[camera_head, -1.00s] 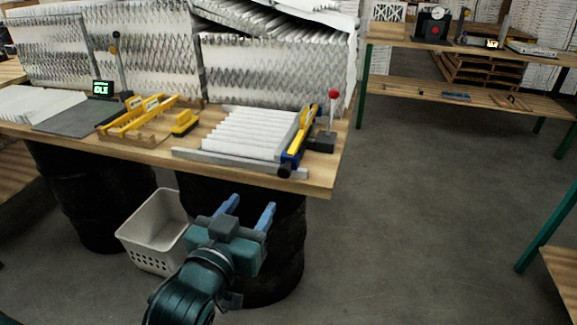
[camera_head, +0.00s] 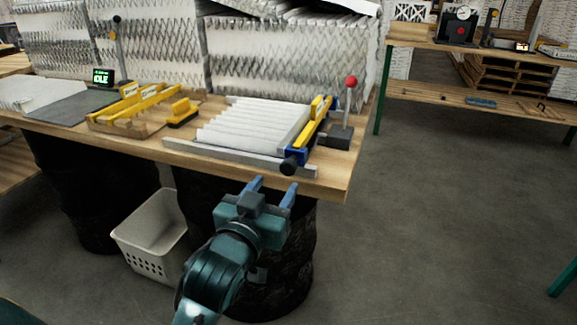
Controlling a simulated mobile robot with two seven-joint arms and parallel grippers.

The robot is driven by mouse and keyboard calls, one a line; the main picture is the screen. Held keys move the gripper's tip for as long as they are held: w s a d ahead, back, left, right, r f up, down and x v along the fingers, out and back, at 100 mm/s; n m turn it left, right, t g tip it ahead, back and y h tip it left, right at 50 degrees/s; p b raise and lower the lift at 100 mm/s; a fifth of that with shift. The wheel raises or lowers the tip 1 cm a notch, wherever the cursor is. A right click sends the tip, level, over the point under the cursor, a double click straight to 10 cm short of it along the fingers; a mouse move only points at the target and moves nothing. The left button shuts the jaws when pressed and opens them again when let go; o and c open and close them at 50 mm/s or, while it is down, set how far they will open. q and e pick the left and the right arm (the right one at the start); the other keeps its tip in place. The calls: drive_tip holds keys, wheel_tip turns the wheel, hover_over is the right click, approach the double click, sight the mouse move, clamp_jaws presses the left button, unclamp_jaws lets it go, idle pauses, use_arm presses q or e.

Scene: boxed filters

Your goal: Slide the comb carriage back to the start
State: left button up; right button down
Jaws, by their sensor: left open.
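The comb carriage (camera_head: 312,125), a yellow bar on a blue base with a black knob (camera_head: 289,166) at its front end, stands at the right end of the pleated white filter (camera_head: 252,124). A grey rail (camera_head: 225,153) runs along the front of the filter. My left gripper (camera_head: 275,189) is open and empty. It shows in front of and below the table edge, a little below the knob and apart from it. My right gripper is not in view.
A red-knobbed lever on a dark block (camera_head: 340,138) stands just right of the carriage. Yellow combs (camera_head: 136,103) lie on a wooden rack to the left. A white basket (camera_head: 150,238) and black drums are under the wooden table (camera_head: 335,180). Open floor lies to the right.

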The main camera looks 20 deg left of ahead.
sight(287, 168)
use_arm(q)
drive_tip(key=w, duration=0.8)
drive_tip(key=shift+w+d, duration=0.15)
drive_tip(key=shift+w, duration=0.1)
clamp_jaws()
